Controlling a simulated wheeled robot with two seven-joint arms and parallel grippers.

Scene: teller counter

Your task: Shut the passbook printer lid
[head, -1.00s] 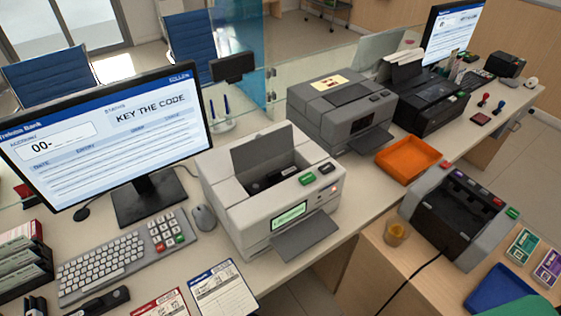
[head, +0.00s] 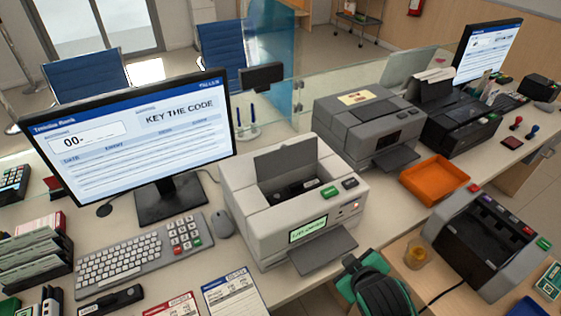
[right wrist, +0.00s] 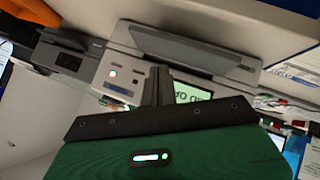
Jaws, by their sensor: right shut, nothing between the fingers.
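The passbook printer (head: 262,222) is the light grey machine on the counter in the middle of the head view. Its dark grey lid (head: 286,160) stands raised at the back of the top opening. Its display also shows in the right wrist view (right wrist: 193,93), where the picture looks upside down. My right gripper (head: 351,262), green and black, is at the bottom of the head view, in front of the printer and right of its front tray. Its fingers (right wrist: 158,86) are shut and empty in the right wrist view. My left gripper is out of view.
The printer's front tray (head: 323,251) sticks out towards me. A second grey printer (head: 365,125) and an orange tray (head: 433,180) stand to the right. A monitor (head: 140,130), keyboard (head: 130,255) and mouse (head: 222,224) stand to the left. A note counter (head: 480,240) is at right.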

